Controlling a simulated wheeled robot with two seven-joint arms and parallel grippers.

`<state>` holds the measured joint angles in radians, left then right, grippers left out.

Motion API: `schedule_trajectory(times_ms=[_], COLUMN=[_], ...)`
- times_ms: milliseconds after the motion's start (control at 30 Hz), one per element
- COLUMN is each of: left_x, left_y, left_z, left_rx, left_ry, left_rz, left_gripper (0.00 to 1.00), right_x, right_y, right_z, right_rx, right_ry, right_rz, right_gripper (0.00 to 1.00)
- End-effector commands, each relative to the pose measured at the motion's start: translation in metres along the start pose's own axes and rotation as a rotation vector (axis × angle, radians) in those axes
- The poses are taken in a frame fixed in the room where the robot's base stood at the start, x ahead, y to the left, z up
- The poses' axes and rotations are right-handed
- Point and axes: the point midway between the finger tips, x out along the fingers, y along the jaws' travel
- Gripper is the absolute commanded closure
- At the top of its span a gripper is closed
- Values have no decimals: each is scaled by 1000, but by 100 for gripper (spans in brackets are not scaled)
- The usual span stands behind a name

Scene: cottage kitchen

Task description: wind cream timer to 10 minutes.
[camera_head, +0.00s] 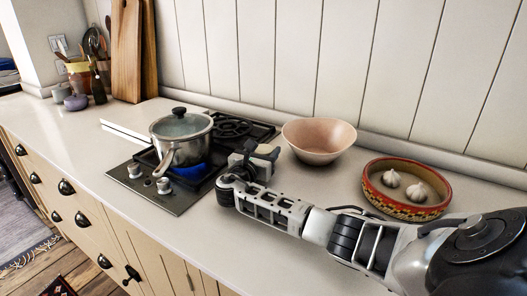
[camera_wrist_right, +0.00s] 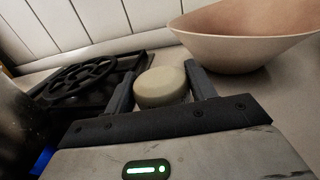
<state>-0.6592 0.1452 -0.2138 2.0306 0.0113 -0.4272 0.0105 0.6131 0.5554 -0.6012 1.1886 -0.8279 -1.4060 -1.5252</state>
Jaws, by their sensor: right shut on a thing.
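The cream timer (camera_wrist_right: 160,87) is a small, round, cream-coloured piece with a domed top, standing on the counter in the right wrist view. My right gripper (camera_wrist_right: 167,68) has one finger on each side of it and is shut on it. In the head view my right gripper (camera_head: 264,152) is low over the counter, just right of the hob, and largely hides the timer. No dial marks can be read, so the timer's setting cannot be told. My left gripper is not in view.
A steel pot (camera_head: 181,140) with a lid stands over a blue flame on the black hob (camera_head: 172,203), left of my gripper. A pink bowl (camera_head: 319,139) is close behind on the right. A patterned dish (camera_head: 379,204) holds garlic.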

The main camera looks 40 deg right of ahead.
Motion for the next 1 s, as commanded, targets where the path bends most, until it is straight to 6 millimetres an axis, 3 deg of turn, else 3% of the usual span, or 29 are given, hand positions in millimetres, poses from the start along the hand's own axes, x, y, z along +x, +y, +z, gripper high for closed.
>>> schedule_trajectory(times_ms=[400, 433, 500, 833, 1000], left_x=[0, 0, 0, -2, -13], left_y=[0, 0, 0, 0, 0], left_z=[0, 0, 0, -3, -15], left_rx=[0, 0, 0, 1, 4], left_ry=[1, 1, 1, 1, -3], left_rz=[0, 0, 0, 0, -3], left_gripper=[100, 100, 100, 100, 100], right_x=[0, 0, 0, -2, -22], right_y=[0, 0, 0, 0, 1], right_z=[1, 1, 1, 1, 6], right_rx=[1, 1, 1, 0, -2], right_ry=[-1, -1, -1, 0, 2], right_rz=[0, 1, 0, 1, 4], right_gripper=[67, 42, 23, 23, 23])
